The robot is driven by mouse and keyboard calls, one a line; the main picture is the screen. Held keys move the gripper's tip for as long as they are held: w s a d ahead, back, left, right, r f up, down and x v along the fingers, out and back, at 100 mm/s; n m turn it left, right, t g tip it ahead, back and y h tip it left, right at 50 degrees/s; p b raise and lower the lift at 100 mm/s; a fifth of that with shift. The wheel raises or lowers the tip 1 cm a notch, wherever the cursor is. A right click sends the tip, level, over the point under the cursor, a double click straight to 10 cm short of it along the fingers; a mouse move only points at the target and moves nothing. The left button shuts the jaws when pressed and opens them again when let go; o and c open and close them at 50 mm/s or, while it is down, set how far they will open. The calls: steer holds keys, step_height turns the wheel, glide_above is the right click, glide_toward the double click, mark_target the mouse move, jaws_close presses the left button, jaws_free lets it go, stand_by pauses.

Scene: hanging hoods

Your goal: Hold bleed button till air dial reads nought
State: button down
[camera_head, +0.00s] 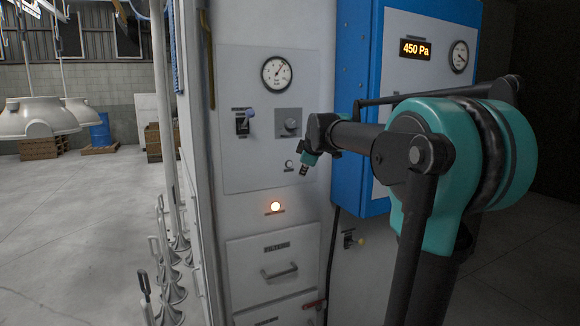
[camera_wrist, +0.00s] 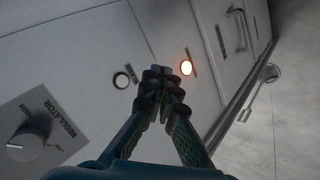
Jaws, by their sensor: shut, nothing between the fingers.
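The round air dial (camera_head: 277,72) is on the upper part of the white cabinet panel. Its needle points to the upper right, away from the low end; the figures are too small to read. A small pale round button (camera_head: 289,165) with a dark ring sits low on the same panel; it also shows in the wrist view (camera_wrist: 121,80). Its label is not legible. My gripper (camera_head: 304,171) is shut and empty, just right of the button in the head view. In the wrist view my gripper (camera_wrist: 163,78) has its fingertips together beside the button, not over it. Contact is not visible.
The regulator knob (camera_head: 290,123) and a lever switch (camera_head: 243,122) are above the button. A lit orange lamp (camera_head: 275,206) and a drawer (camera_head: 278,270) are below. A blue cabinet (camera_head: 357,100) with a 450 Pa display stands right. Stands (camera_head: 170,265) line the left side.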

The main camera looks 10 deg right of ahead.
steer(key=shift+w+a, duration=0.4)
steer(key=shift+w, duration=0.85)
steer(key=shift+w+a, duration=0.45)
steer(key=shift+w, duration=0.85)
steer(key=shift+w+a, duration=0.4)
steer(key=shift+w, duration=0.85)
steer(key=shift+w+a, duration=0.15)
steer(key=shift+w, duration=0.2)
steer(key=shift+w+a, duration=0.15)
steer(key=shift+w, duration=0.25)
steer(key=shift+s, duration=0.15)
stand_by(1.9)
steer(key=shift+s+d, duration=0.3)
steer(key=shift+s, duration=0.35)
steer(key=shift+s, duration=0.1)
steer(key=shift+s+d, duration=0.25)
steer(key=shift+s, duration=0.5)
steer(key=shift+s+d, duration=0.25)
steer(key=shift+s, duration=0.55)
steer(key=shift+s+d, duration=0.25)
steer(key=shift+s, duration=0.5)
